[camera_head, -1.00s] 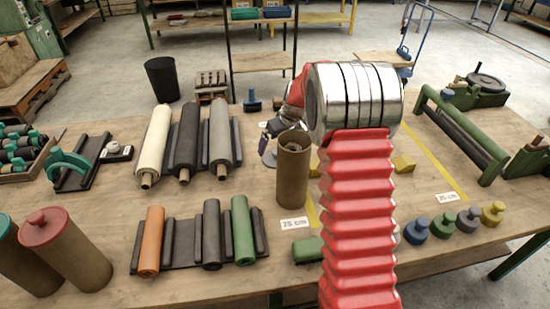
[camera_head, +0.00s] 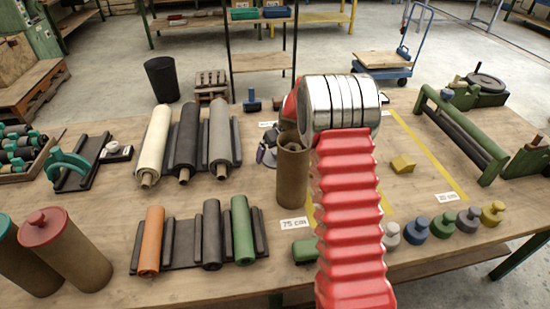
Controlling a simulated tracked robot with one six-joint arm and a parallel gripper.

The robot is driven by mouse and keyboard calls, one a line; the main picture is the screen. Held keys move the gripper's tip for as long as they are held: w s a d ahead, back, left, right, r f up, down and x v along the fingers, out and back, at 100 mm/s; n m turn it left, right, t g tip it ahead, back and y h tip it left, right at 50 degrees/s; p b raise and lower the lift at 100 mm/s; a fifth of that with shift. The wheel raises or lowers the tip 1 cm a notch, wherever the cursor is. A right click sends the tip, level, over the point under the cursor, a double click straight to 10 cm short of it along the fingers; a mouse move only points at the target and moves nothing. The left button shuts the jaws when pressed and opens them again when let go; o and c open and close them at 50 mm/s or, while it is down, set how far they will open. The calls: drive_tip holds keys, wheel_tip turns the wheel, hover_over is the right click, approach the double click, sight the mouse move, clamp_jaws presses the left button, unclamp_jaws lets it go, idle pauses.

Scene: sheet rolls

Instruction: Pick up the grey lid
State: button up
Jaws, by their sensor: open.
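The grey lid (camera_head: 468,220) stands upright with its knob on top near the front right of the bench. It is in a row of knobbed lids, between the green lid (camera_head: 443,225) and the yellow lid (camera_head: 492,214). My arm, red and ribbed with a silver joint, rises in the middle of the view, left of the lids. My gripper cannot be made out; it is hidden behind my arm or out of view. Nothing covers the grey lid.
A blue lid (camera_head: 416,229) and a whitish lid (camera_head: 390,236) continue the row leftward. An open brown tube (camera_head: 292,175) stands left of my arm. A yellow block (camera_head: 402,164) lies behind the row. A green roller frame (camera_head: 460,132) stands at the back right.

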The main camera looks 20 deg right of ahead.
sight(275, 152)
drive_tip(key=shift+w+f, duration=0.2)
drive_tip(key=shift+f, duration=0.15)
idle(0.3)
drive_tip(key=c, duration=1)
drive_tip(key=shift+r, duration=0.2)
wheel_tip(275, 152, up, 10)
drive_tip(key=shift+f, duration=0.15)
drive_tip(key=shift+a, duration=0.1)
idle(0.4)
